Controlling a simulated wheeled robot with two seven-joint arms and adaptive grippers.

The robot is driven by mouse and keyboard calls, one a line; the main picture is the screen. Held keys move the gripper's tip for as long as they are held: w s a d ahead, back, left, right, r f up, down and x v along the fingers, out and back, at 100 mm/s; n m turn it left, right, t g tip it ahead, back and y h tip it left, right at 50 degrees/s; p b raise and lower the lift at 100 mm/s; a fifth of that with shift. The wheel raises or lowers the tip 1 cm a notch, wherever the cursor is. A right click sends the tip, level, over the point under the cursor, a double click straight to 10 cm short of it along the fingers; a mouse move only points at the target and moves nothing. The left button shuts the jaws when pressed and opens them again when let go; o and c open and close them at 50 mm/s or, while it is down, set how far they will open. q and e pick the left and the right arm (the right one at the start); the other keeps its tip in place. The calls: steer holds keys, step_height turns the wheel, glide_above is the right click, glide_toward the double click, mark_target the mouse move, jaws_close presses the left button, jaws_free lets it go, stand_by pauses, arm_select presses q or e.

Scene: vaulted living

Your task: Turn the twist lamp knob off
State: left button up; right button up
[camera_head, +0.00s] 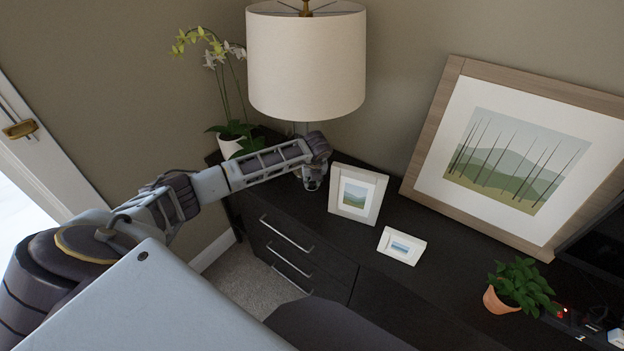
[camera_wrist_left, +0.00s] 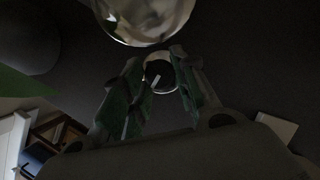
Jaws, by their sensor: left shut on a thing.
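The lamp has a large cream shade (camera_head: 306,65) and stands at the back left of the dark cabinet; in the head view my arm and gripper hide most of its base. In the left wrist view its glossy rounded base (camera_wrist_left: 145,18) shows at the top, with a dark round knob (camera_wrist_left: 158,75) bearing a pale line just below. My left gripper (camera_head: 312,183) is under the shade in front of the base. In the left wrist view its two fingers (camera_wrist_left: 157,62) are on either side of the knob, shut on it. My right gripper is in neither view.
The dark cabinet (camera_head: 385,272) also bears a potted orchid (camera_head: 231,140) left of the lamp, two small frames (camera_head: 357,195) (camera_head: 402,246) to its right, a large leaning picture (camera_head: 520,150) and a green plant (camera_head: 522,283). Cabinet top between the small frames and plant is clear.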

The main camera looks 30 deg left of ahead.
arm_select(q)
steer(key=o, duration=0.8)
steer(key=shift+w+a+r, duration=0.1)
steer(key=shift+r, duration=0.05)
steer(key=shift+o, duration=1.1)
steer(key=v, duration=1.2)
